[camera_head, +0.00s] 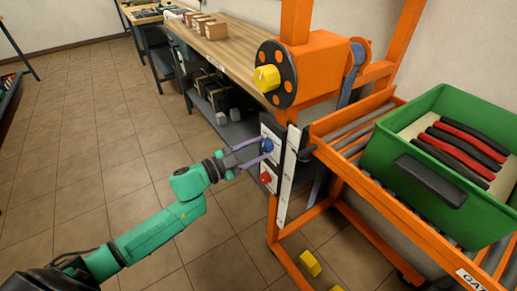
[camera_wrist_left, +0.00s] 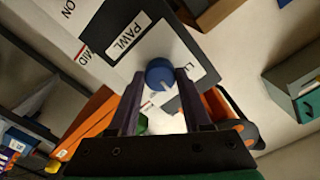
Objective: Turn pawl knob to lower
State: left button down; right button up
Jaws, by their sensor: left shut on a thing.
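The pawl knob (camera_head: 267,145) is a small round blue knob on a dark panel on the side of the orange frame. Another label beside the knob is partly hidden by a finger. My right gripper is not in view.
A red knob (camera_head: 265,177) sits just below on the same panel. Above is an orange winch housing with a yellow hub (camera_head: 267,78). A green crate (camera_head: 437,190) with red and black cables stands on the roller frame at right. Yellow blocks (camera_head: 310,263) lie below. Floor at left is clear.

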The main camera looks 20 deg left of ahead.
pick_arm(q)
jog(key=m, duration=0.3)
jog(key=shift+m+b, duration=0.3)
jog(key=shift+b, duration=0.1)
jog(key=m+b, duration=0.1)
jog(key=m, duration=0.3)
jog(key=shift+m, duration=0.3)
jog(key=shift+c, duration=1.7)
grip_release()
jog(key=shift+s, duration=0.1)
